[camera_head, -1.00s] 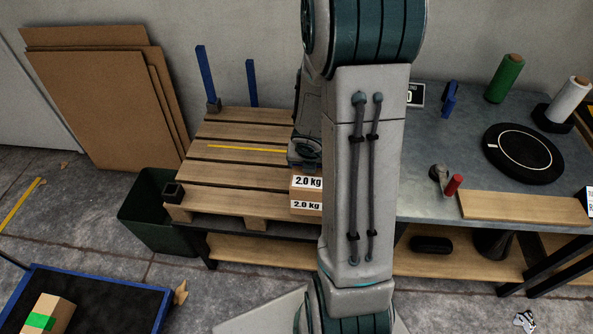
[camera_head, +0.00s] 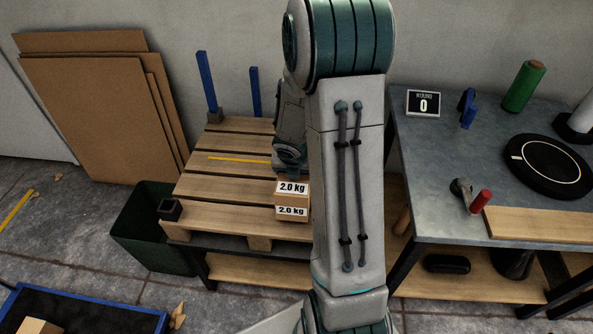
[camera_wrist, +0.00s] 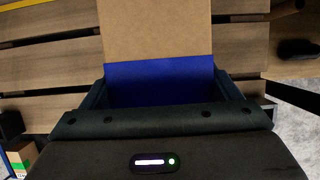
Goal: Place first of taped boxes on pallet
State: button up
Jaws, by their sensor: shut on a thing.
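A cardboard box (camera_head: 292,203) with white "2.0 kg" labels is at the front right part of the wooden pallet (camera_head: 215,191). My gripper (camera_head: 291,160) is above the box, partly hidden behind my arm. In the wrist view the box (camera_wrist: 157,32) is brown with a blue band, and my gripper (camera_wrist: 166,92) is shut on its blue end. The box is over the pallet slats; I cannot tell whether it touches them. Another box (camera_head: 38,327) is partly visible at the lower left; in the wrist view a green-taped box (camera_wrist: 21,158) shows at the lower left corner.
The pallet has blue posts (camera_head: 207,85) at the back and a dark block (camera_head: 170,209) at its front left corner. A dark green bin (camera_head: 150,235) stands left of it. A blue-rimmed tray (camera_head: 90,312) is at lower left. A grey worktable (camera_head: 440,180) stands right. The pallet's left slats are clear.

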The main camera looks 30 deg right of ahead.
jog(key=shift+w+f+b, duration=0.1)
jog(key=shift+f+b, duration=1.65)
jog(key=shift+f, duration=0.15)
jog(key=o, duration=1.9)
